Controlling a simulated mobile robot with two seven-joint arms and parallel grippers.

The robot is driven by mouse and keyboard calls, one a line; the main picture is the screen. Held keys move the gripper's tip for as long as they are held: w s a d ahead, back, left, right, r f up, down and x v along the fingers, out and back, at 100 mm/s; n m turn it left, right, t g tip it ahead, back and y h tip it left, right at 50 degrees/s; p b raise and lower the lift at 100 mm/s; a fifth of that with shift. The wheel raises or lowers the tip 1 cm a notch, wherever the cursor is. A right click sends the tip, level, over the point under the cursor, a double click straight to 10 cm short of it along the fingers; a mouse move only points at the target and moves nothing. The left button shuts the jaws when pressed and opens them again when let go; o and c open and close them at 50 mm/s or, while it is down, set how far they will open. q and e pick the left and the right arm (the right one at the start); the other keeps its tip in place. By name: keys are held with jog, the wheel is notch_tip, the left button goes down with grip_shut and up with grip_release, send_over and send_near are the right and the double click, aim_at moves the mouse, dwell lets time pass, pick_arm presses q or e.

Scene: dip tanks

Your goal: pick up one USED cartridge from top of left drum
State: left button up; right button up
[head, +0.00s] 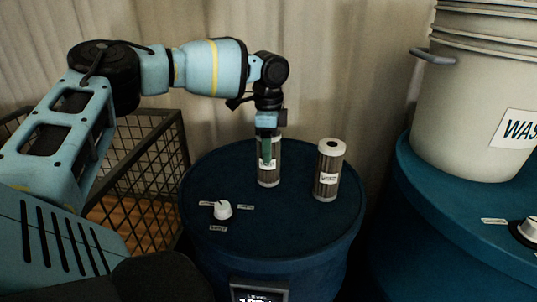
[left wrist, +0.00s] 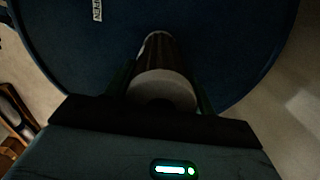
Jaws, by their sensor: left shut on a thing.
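Two pleated cartridges with white end caps and white labels stand upright on the dark blue drum (head: 215,180) in the head view. My left gripper (head: 267,148) points down over the left cartridge (head: 268,176) and is shut on its upper part. In the left wrist view that cartridge (left wrist: 163,88) lies between the two fingers, its pale end cap close to the palm. Its base appears to be on or just above the drum top; I cannot tell which. The right cartridge (head: 328,170) stands apart, just right of the gripper. The label words are too small to read. My right gripper is not in view.
A white knob (head: 222,210) with small labels is on the drum top, and a display (head: 259,293) is on its front. A wire crate (head: 150,165) stands left. A large pale bucket (head: 475,110) sits on another blue drum (head: 440,210) at right. A curtain hangs behind.

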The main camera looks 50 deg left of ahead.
pick_arm(q)
jog(key=shift+r, duration=0.1)
notch_tip(320, 180, up, 18)
dwell(0.6)
